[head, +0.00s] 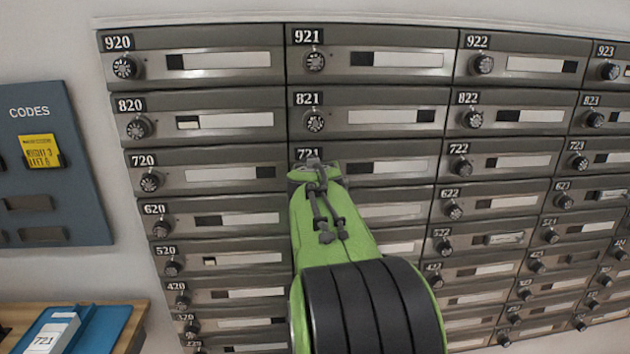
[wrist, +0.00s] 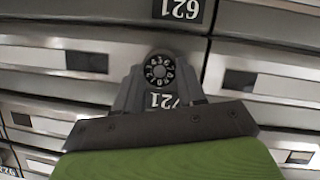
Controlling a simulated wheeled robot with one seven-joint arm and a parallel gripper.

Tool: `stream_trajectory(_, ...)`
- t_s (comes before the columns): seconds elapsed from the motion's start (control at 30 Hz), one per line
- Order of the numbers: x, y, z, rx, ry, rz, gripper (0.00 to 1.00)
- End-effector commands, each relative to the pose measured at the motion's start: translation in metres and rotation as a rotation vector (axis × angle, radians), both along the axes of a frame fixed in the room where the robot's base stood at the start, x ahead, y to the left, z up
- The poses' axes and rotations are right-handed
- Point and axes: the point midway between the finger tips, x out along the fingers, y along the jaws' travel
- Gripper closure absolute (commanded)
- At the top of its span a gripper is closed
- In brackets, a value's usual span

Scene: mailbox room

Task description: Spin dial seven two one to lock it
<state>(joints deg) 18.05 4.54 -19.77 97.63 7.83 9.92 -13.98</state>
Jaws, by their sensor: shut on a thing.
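Mailbox 721 (head: 405,167) is in the middle of the head view, in the third row of the bank. My gripper (head: 314,164) is at its upper left, just below the 721 label (head: 307,153), and hides its dial in that view. The wrist view looks at the bank upside down. There dial 721 (wrist: 159,68), round and black with white numerals, sits between the two grey fingers of my gripper (wrist: 160,78). The fingers are shut on the dial. Its 721 label (wrist: 162,101) is partly covered by the gripper.
Dial 821 (head: 315,121) is just above my gripper and dial 720 (head: 150,182) is to the left. A blue codes board (head: 45,190) with a yellow note (head: 40,151) hangs at the left. A wooden table (head: 134,317) with a blue tray stands at lower left.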

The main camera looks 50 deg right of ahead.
Motion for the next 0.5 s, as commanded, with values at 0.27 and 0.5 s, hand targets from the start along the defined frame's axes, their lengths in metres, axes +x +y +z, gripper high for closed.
stream_trajectory(0.27, -0.0002, 0.0, -0.0025, 0.017, -0.005, 0.0, 0.91)
stream_trajectory(0.5, -0.0001, 0.0, -0.0027, 0.016, -0.004, 0.0, 0.59)
